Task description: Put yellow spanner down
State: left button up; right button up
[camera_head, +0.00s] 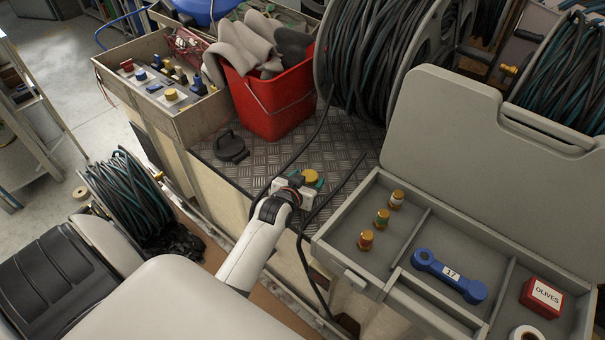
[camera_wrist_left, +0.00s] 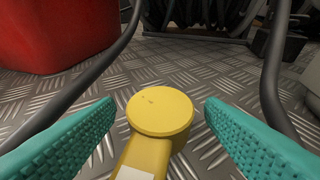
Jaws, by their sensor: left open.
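The yellow spanner shows its round end (camera_head: 311,176) at my left gripper (camera_head: 309,183), over the front part of the ribbed metal plate (camera_head: 338,152). In the left wrist view the yellow spanner (camera_wrist_left: 160,114) lies between the two teal fingers, its handle running toward the camera. The fingers stand wide apart, with a gap on each side of the round end. Whether the spanner rests fully on the plate is hard to tell. The rest of its handle is hidden by the gripper in the head view. My right gripper is not in view.
A red bucket (camera_head: 271,102) with grey cloths stands behind, beside a black hose reel (camera_head: 372,65). Dark hoses pass close to my left gripper.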

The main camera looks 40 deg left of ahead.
pick_arm(q)
jog(key=p+v, duration=0.1)
jog(key=v, duration=1.1)
dwell(1.0)
